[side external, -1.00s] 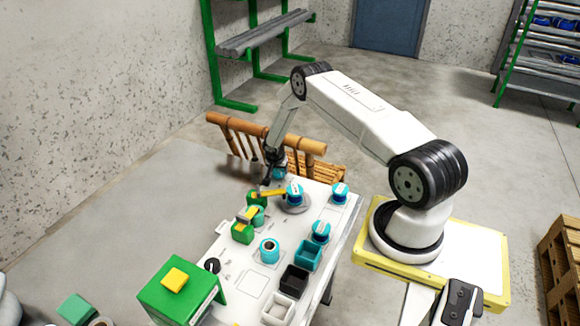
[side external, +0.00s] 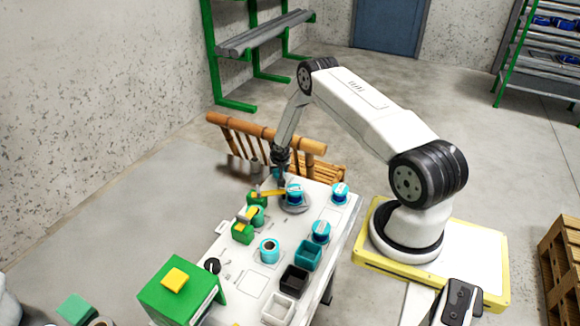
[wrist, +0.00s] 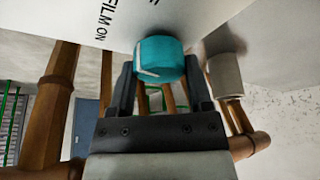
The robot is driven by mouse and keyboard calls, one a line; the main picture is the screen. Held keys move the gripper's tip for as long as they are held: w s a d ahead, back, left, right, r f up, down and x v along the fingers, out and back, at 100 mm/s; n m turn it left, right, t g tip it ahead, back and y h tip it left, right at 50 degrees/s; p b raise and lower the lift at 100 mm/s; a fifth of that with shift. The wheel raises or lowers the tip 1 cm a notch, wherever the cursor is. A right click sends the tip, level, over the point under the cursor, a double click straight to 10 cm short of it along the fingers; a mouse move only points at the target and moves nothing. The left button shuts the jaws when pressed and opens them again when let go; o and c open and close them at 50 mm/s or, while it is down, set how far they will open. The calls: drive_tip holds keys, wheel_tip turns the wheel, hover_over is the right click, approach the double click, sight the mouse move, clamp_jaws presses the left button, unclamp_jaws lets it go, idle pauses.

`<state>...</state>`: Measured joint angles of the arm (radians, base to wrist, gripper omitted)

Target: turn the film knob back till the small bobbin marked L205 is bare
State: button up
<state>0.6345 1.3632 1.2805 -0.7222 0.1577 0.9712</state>
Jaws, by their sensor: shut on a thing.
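The film knob (wrist: 158,52) is a teal cylinder with a white pointer line, on a white panel with printing that reads "FILM ON". My gripper (wrist: 159,66) has one finger on each side of it and is shut on it. In the side external view my gripper (side external: 281,168) is at the far end of the white table, and the teal knob (side external: 276,174) is mostly hidden there. A teal bobbin (side external: 294,188) sits on a grey round plate close by. Other teal bobbins (side external: 340,190) stand on the table; I cannot read L205 on any.
A grey-white cylinder (wrist: 226,75) stands right of the knob in the wrist view. Green and yellow parts (side external: 243,232), a teal box (side external: 308,256), a black box (side external: 294,279) and a large green box (side external: 180,295) occupy the table. A bamboo bench (side external: 310,147) is behind its far end.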

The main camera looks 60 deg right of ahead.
drive_tip(key=o, duration=1.3)
drive_tip(key=shift+v, duration=3.9)
